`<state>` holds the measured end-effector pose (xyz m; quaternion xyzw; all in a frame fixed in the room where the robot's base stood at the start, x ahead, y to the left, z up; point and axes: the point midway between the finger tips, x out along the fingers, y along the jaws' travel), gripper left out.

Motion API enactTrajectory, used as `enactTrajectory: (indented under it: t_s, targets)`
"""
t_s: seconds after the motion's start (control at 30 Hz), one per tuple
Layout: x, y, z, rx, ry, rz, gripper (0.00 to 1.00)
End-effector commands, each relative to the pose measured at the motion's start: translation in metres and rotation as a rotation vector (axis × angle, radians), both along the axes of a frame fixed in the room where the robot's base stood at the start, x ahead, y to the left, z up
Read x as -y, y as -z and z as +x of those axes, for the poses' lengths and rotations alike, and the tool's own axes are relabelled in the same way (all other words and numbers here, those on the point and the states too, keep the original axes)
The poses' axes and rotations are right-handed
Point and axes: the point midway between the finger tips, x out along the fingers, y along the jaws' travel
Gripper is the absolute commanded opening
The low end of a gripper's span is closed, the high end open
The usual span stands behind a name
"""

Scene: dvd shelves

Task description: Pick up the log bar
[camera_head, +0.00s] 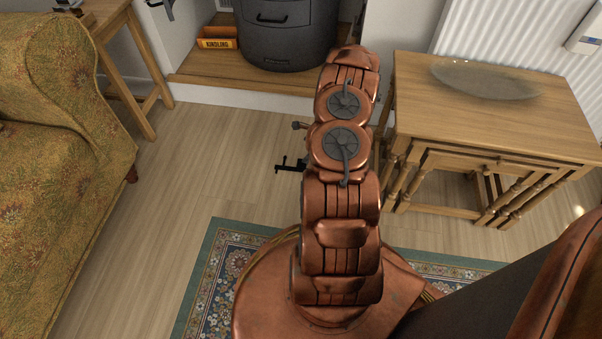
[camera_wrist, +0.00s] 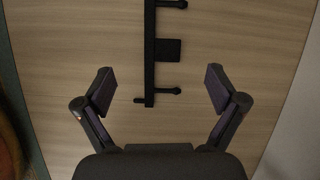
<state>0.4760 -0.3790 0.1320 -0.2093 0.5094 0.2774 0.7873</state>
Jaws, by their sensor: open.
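The log bar is a thin black bar with short side pegs and a small square plate. In the wrist view the log bar (camera_wrist: 149,55) lies upright in the picture over the pale wood floor, its top end cut off by the frame edge. Its lower end reaches between the fingers of my gripper (camera_wrist: 160,78), which is open and empty, with a wide gap on each side of the bar. In the head view part of the log bar (camera_head: 288,168) shows left of my arm; the rest and my gripper are hidden behind the arm.
A patterned sofa (camera_head: 60,130) stands at left, nested wooden tables (camera_head: 450,125) at right. A stove (camera_head: 286,35) and an orange kindling box (camera_head: 217,43) sit on a wooden hearth (camera_head: 240,80) at the back. A blue-edged rug (camera_head: 205,275) lies near.

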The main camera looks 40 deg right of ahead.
Motion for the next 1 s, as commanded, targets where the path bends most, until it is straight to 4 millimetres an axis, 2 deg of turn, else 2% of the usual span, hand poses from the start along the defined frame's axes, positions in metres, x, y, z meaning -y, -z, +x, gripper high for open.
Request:
enactTrajectory:
  t_s: [0.03,0.23,0.67,1.0]
  targets:
    - [0.004,0.016,-0.006,-0.008,0.023,0.002,0.95]
    - [0.013,0.036,-0.013,-0.017,0.069,0.001,0.95]
    - [0.006,0.066,-0.001,-0.019,0.068,0.002,0.95]
    - [-0.004,0.102,0.014,-0.02,0.067,0.005,0.95]
